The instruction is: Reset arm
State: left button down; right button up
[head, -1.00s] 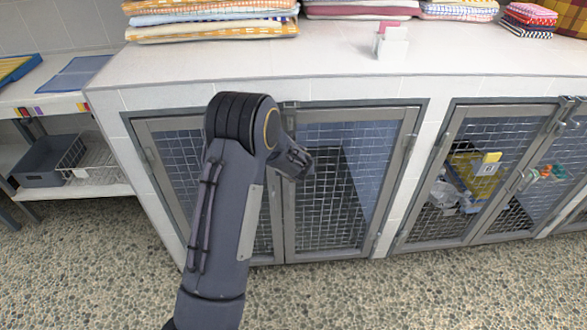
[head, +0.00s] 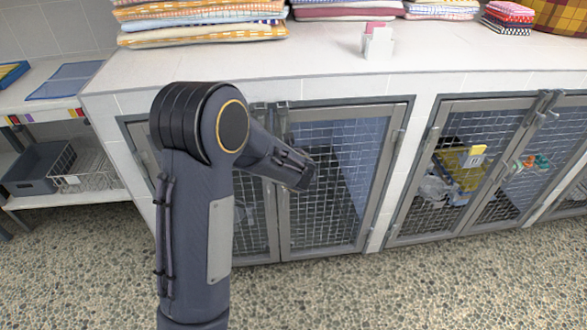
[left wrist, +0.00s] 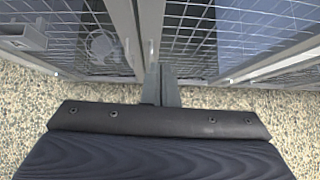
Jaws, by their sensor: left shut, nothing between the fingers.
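My left arm rises from the bottom of the head view and bends over at its elbow, with its far part pointing right and down in front of the left kennel doors. My left gripper (left wrist: 161,85) shows in the left wrist view, its two fingers together with nothing between them. They point towards the frames of the mesh kennel doors. I cannot make out the fingers in the head view. The left kennel's right mesh door (head: 335,250) looks shut, and my arm covers much of its left door. My right gripper is not in view.
Folded towels (head: 200,22) and a small white holder (head: 378,45) stand on the white counter (head: 300,68). The right kennel (head: 450,240) holds a yellow item (head: 455,165). A grey bin (head: 38,170) sits on the left shelf. The pebbled floor (head: 400,290) in front is clear.

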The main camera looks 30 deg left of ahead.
pick_arm(q)
jog(key=s+a+r+n+g+h+p, duration=0.25)
jog(key=s+r+n+p, duration=0.35)
jog(key=s+r+n, duration=0.95)
jog(key=s+d+r+n+h+p, duration=0.2)
jog(key=s+d+r+n+h, duration=0.1)
jog(key=s+d+n, duration=0.3)
jog(key=s+d+r+n+h+p, duration=0.2)
jog(key=s+d+n, duration=0.4)
jog(key=s+n, duration=0.4)
jog(key=shift+s+d+r+h, duration=0.2)
jog(key=shift+s+r+h, duration=0.35)
jog(key=shift+s+r, duration=0.2)
